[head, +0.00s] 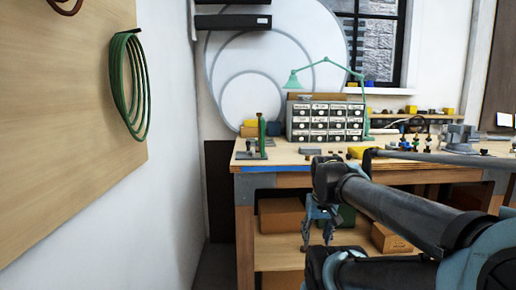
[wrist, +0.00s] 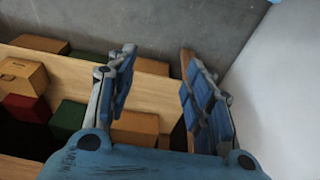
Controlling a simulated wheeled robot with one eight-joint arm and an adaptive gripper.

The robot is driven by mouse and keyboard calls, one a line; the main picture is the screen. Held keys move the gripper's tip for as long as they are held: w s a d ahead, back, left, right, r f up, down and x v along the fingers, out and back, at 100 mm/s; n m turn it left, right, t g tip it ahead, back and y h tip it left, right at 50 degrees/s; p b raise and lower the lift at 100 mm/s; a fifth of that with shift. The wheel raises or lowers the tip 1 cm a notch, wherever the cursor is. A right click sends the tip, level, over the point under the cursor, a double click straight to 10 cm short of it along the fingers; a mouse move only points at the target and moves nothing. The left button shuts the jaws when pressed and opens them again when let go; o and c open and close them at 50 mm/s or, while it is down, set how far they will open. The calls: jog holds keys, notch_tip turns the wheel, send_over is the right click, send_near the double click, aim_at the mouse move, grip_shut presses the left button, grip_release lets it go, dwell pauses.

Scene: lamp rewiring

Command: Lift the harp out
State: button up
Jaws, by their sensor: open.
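I cannot pick out the harp for certain in either view. Several small lamp-like parts (head: 418,125) stand on the right half of the workbench (head: 225,183) in the head view, too small to tell apart. My gripper (head: 317,243) hangs in front of the bench, fingers pointing down, lower in the picture than the bench top. In the wrist view my gripper (wrist: 158,58) shows both blue fingers spread apart with nothing between them. Beyond them are a wooden shelf board and grey wall or floor.
Boxes stand on the lower shelf, among them a cardboard box (head: 281,215), also a red box (wrist: 27,107) and a green box (wrist: 69,119). A drawer cabinet (head: 326,122), green lamp (head: 330,63) and grey vise (head: 458,136) stand on the bench. A white wall (head: 175,190) bounds the left.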

jog(key=w+a+r+n+t+y, duration=0.15)
jog(key=w+a+r, duration=0.35)
jog(key=w+r, duration=1)
jog(key=w+a+r+n, duration=0.2)
jog(key=w+a+r, duration=0.3)
jog(key=w+r, duration=1)
jog(key=w+a+r+n+y, duration=0.1)
jog(key=w+a+r, duration=0.6)
jog(key=r, duration=1.4)
jog(key=shift+h, duration=0.25)
jog(key=x, duration=0.5)
jog(key=w+d+x, duration=0.1)
jog(key=x, duration=0.5)
jog(key=d+x, duration=0.1)
jog(key=x, duration=0.4)
jog(key=shift+w+f, duration=0.25)
jog(key=shift+w, duration=0.25)
grip_shut()
